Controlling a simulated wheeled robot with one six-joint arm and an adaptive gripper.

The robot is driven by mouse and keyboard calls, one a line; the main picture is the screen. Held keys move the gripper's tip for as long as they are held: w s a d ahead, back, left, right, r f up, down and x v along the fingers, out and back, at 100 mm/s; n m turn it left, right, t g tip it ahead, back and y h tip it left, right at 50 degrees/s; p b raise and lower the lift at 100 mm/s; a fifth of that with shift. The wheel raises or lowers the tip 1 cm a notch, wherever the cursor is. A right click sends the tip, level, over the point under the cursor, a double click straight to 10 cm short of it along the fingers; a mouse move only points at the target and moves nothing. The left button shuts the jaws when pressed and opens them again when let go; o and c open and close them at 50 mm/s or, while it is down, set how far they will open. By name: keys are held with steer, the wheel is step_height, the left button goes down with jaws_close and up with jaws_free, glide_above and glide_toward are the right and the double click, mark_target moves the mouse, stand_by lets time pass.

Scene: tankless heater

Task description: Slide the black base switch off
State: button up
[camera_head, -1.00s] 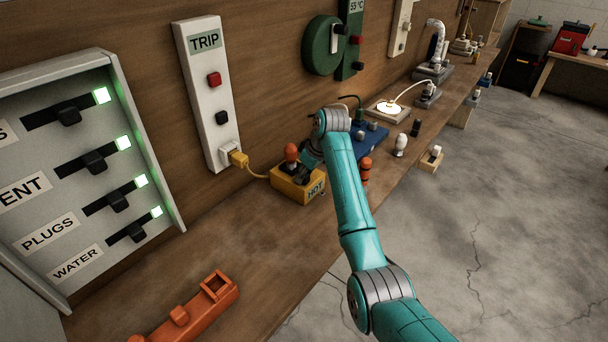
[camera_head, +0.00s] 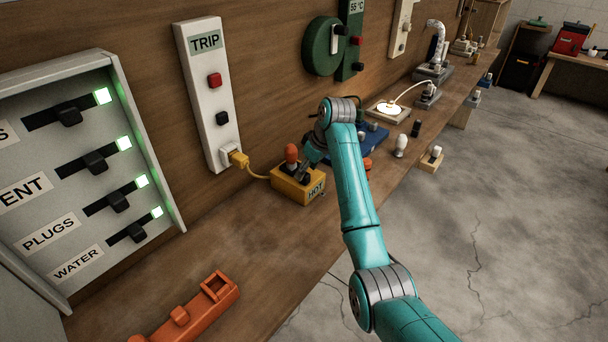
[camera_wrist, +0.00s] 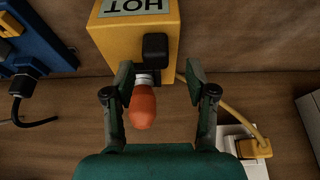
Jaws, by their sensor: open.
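The yellow box (camera_head: 290,190) marked HOT stands on the wooden bench against the back wall, and it also shows in the wrist view (camera_wrist: 107,38). A black switch (camera_wrist: 155,47) sits on the box face, between the HOT label and an orange bulb (camera_wrist: 142,106) in a pale socket. The bulb also shows in the head view (camera_head: 291,153). My gripper (camera_wrist: 160,75) is open, with one finger on each side of the bulb's socket end and the black switch just beyond the fingertips. Nothing is between the fingers except the bulb's area; contact cannot be told.
A yellow plug (camera_head: 240,159) with a cord runs from the white TRIP panel (camera_head: 205,100) to the box. A blue unit (camera_head: 372,138) stands to the box's right. An orange tool-like block (camera_head: 200,312) lies in front. Bench left of the box is clear.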

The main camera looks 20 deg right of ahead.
steer(key=v, duration=0.8)
steer(key=shift+r, duration=0.15)
